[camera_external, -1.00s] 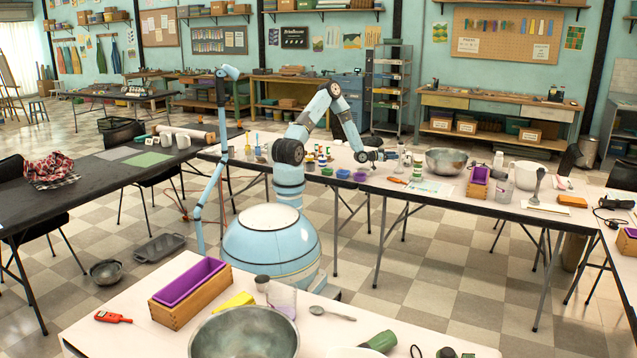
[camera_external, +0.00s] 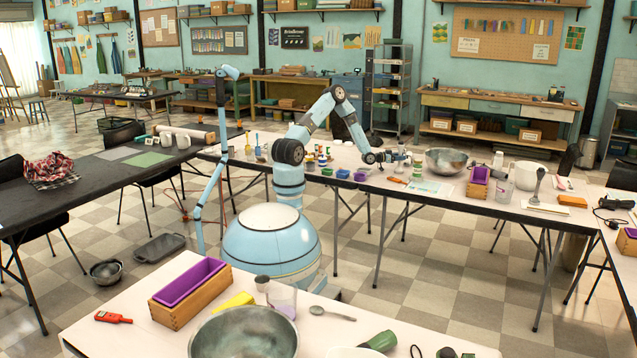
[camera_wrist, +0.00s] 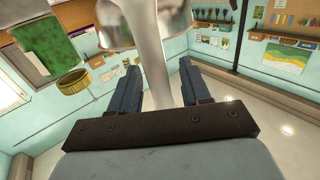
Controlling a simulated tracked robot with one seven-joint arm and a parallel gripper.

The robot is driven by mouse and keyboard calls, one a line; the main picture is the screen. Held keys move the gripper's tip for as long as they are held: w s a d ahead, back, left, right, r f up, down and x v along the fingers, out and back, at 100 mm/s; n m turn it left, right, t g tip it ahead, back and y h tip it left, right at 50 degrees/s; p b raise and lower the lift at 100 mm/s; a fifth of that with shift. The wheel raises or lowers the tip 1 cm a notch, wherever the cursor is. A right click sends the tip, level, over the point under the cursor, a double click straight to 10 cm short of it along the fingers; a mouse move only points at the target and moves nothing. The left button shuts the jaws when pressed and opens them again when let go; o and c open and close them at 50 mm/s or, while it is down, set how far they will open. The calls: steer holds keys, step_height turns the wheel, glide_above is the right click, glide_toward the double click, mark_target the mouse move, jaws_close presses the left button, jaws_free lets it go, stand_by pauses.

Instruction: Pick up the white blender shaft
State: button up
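The white blender shaft (camera_wrist: 160,62) shows in the wrist view as a pale, smooth stem that widens into a metallic bell at the top edge. My gripper (camera_wrist: 162,72) has its two dark blue fingers apart, one on each side of the stem. Background shows between the stem and the right finger, so the fingers look open around it. Any contact at the left finger is unclear. In the external view my gripper (camera_external: 396,157) is low over the far table, left of the large metal bowl; the shaft is too small to make out there.
The metal bowl (camera_external: 445,161) stands close to the right of my gripper. Small coloured cups (camera_external: 343,174) and bottles stand to its left. A purple-lined wooden box (camera_external: 478,182) and a white bowl (camera_external: 531,175) are farther right. The wrist view shows a green object (camera_wrist: 50,48) at upper left.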

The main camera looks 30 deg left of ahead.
jaws_close()
steer(key=shift+r, duration=0.15)
stand_by(0.4)
